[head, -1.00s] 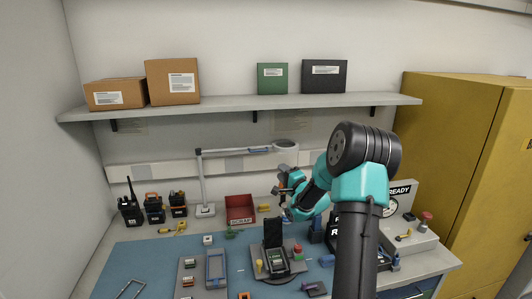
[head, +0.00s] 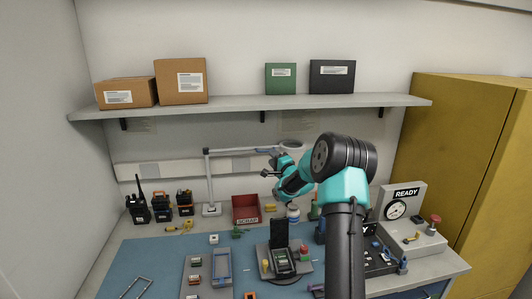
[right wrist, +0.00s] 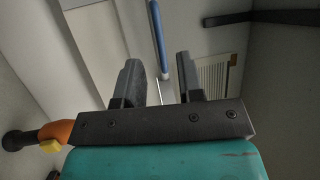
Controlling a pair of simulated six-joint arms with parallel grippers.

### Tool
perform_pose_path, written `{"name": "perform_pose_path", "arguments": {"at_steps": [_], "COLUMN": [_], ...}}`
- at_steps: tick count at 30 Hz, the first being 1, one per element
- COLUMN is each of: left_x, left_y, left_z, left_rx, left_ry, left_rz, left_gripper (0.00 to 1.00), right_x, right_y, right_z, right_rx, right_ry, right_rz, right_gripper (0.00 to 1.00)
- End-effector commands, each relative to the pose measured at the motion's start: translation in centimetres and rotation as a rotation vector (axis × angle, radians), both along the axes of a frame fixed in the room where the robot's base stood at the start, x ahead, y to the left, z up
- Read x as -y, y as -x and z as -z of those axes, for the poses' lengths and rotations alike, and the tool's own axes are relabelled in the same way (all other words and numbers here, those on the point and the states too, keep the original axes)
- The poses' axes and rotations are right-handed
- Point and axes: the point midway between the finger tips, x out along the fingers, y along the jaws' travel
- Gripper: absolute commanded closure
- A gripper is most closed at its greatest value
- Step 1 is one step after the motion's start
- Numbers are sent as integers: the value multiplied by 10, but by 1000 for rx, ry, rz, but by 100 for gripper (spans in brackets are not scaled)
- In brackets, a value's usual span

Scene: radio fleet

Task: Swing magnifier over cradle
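The magnifier stands at the back of the bench, with a white post (head: 208,182) and a level arm ending in a round lens head (head: 291,144). The lens head is behind and above the cradle (head: 284,266), which sits on the mat with a radio in it and a dark upright panel behind. My right gripper (head: 267,171) is just below the magnifier arm near its lens end. In the right wrist view its fingers (right wrist: 160,82) are open, and the magnifier's blue grip (right wrist: 158,35) shows beyond and between them. Contact is not visible. My left gripper is out of view.
A red scrap bin (head: 246,210) and several radios (head: 161,208) stand along the back. A shelf (head: 250,104) with boxes hangs above. A READY gauge box (head: 400,210) is at right. A grey tray (head: 208,268) lies left of the cradle.

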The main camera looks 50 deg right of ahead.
Motion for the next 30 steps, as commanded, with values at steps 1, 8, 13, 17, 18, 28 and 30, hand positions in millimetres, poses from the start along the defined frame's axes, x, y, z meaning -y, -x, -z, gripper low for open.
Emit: {"name": "perform_pose_path", "arguments": {"at_steps": [1,8,13,17,18,28,30], "left_x": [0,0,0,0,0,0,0], "left_y": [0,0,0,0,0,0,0], "left_z": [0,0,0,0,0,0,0], "left_rx": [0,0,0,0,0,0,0], "left_ry": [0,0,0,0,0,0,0], "left_rz": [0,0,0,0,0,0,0], "left_gripper": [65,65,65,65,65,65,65], "right_x": [2,11,15,16,16,16,16], "right_y": [-9,-41,-56,-60,-60,-60,-60], "right_z": [-2,-7,-9,-11,-11,-11,-11], "right_rx": [2,1,0,0,0,0,0], "right_ry": [1,0,0,0,0,0,0], "right_rz": [0,0,0,0,0,1,1], "right_gripper": [65,65,65,65,65,77,84]}}
